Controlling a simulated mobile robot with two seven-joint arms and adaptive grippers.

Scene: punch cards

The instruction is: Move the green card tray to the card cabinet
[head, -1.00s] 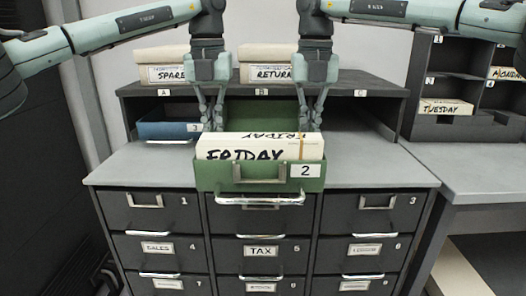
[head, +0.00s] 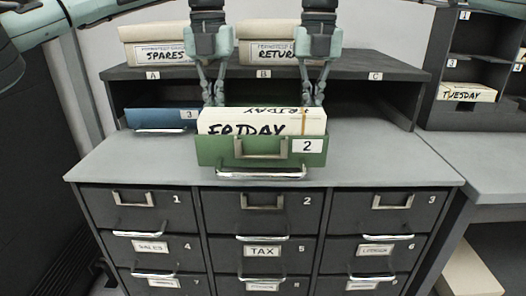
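The green card tray (head: 220,152), labelled 2, holds a block of cards (head: 225,122) marked FRIDAY. It is in the middle of the head view, in front of the shelf opening and over the grey top of the card cabinet (head: 105,168). Whether its base touches the top is hidden. My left gripper (head: 213,98) is at the tray's left side behind the front panel, and my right gripper (head: 312,98) is at its right side. Both seem shut on the tray's side walls; the fingertips are partly hidden.
A blue tray (head: 158,118) labelled 3 stands in the opening at left. SPARES (head: 155,50) and RETURN (head: 270,50) boxes sit on the shelf (head: 345,72) above. The opening is free at right. A pigeonhole rack with TUESDAY cards (head: 468,93) stands at far right.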

